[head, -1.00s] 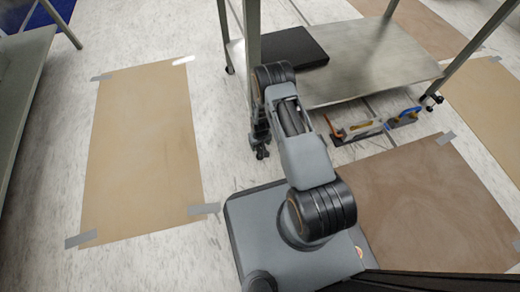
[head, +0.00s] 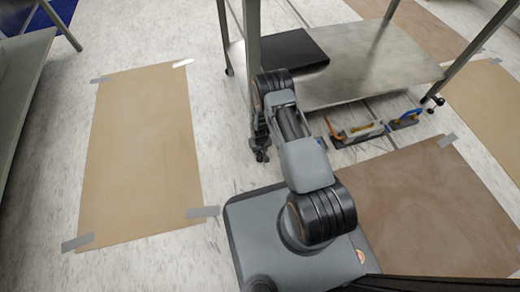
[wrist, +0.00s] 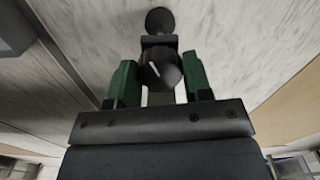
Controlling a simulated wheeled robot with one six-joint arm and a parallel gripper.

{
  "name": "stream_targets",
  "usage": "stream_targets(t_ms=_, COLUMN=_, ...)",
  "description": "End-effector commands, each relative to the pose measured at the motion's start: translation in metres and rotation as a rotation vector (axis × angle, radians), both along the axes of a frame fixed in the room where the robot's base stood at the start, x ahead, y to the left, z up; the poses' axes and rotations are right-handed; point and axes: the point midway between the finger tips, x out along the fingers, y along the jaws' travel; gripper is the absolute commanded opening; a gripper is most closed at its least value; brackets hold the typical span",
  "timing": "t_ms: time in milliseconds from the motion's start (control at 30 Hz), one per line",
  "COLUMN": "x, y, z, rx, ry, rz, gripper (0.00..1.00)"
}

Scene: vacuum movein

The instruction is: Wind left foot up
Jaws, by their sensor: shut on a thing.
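The left foot (head: 262,150) of the metal table stands on the floor behind my arm in the head view, partly hidden by it. In the wrist view, my gripper (wrist: 160,82) has its two green fingers closed on either side of a dark round knob (wrist: 162,70) with a short white mark. A dark round pad (wrist: 160,20) shows beyond the knob, in line with it. My gripper is hidden behind my arm in the head view.
The table's steel lower shelf (head: 375,65) carries a flat black item (head: 290,50). Trowel-like tools (head: 355,132) and a blue-handled tool (head: 405,119) lie on the floor below it. A taped tan sheet (head: 140,150) lies left, a brown sheet (head: 430,200) right.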

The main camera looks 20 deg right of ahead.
Motion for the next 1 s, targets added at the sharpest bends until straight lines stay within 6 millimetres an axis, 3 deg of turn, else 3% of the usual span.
stream_targets(t_ms=200, x=-0.0002, y=0.0004, z=0.0001, rx=0.0, ry=0.0, rz=0.001, gripper=0.22)
stream_targets(t_ms=467, x=-0.0001, y=0.0004, z=-0.0002, rx=0.0, ry=0.0, rz=0.054, gripper=0.22)
stream_targets(t_ms=1000, x=0.0003, y=0.0002, z=0.0, rx=0.0, ry=0.001, rz=0.45, gripper=0.22)
